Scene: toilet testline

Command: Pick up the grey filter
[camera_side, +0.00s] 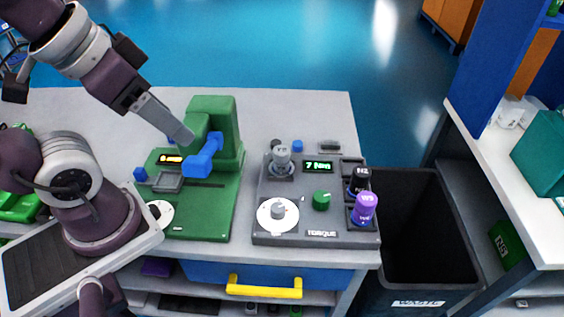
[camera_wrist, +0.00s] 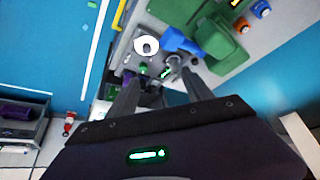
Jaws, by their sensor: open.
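A grey cylindrical piece (camera_side: 281,155), which looks like the grey filter, stands upright at the back left of the dark grey torque unit (camera_side: 262,226). In the wrist view a small grey round piece (camera_wrist: 173,61), probably the same one, shows just beyond my fingertips.
The green machine (camera_side: 225,118) with a blue lever (camera_side: 203,157) stands left of the torque unit. A purple cylinder (camera_side: 364,208) stands at the unit's right edge. A black waste bin (camera_side: 408,202) is beyond the counter's right edge.

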